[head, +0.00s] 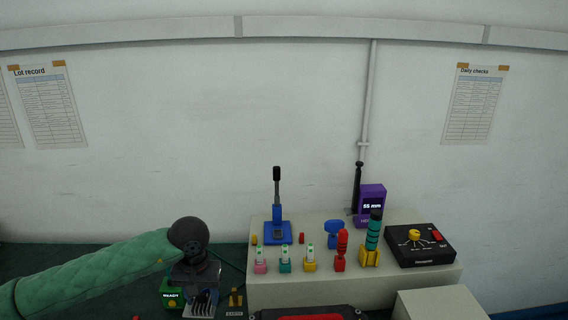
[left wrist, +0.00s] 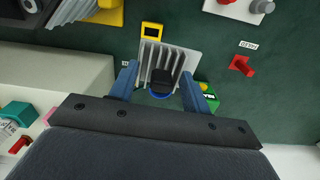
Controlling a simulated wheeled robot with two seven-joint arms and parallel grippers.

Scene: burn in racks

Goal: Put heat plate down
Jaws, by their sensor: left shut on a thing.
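The heat plate appears to be the grey finned piece, with a black knob in its middle (left wrist: 183,62) in the left wrist view. Its fins also show in the head view (head: 201,304), at the bottom, left of the pale bench block. My left gripper (left wrist: 160,88) points down over it, with one blue finger on each side, shut on the plate. In the head view the gripper (head: 199,290) partly hides the plate. I cannot tell whether the plate touches the green surface. My right gripper is out of view.
The pale block (head: 355,284) carries several coloured tools, a purple display (head: 371,199) and a black control box (head: 420,246). A red piece (left wrist: 241,65) lies apart on the green surface.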

